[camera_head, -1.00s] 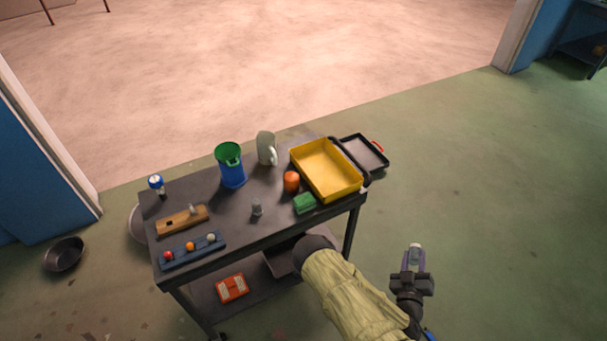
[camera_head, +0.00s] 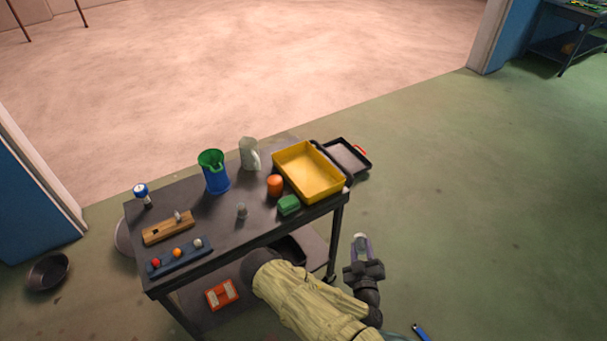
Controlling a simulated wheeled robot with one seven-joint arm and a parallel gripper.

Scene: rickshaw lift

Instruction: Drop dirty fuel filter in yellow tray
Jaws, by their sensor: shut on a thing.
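The yellow tray (camera_head: 318,180) lies at the right end of the dark cart top and looks empty. My gripper (camera_head: 361,247) is to the right of the cart's front right corner, over the green floor in the picture, apart from the tray. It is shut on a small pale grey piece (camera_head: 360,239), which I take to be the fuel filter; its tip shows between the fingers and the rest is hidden. I cannot tell from its look how dirty it is.
The cart top (camera_head: 215,225) also bears a green block (camera_head: 289,204), an orange cylinder (camera_head: 274,185), a small grey piece (camera_head: 241,210), a blue-green container (camera_head: 214,172) and a pale jug (camera_head: 249,154). A black tray (camera_head: 347,157) is beyond the yellow tray.

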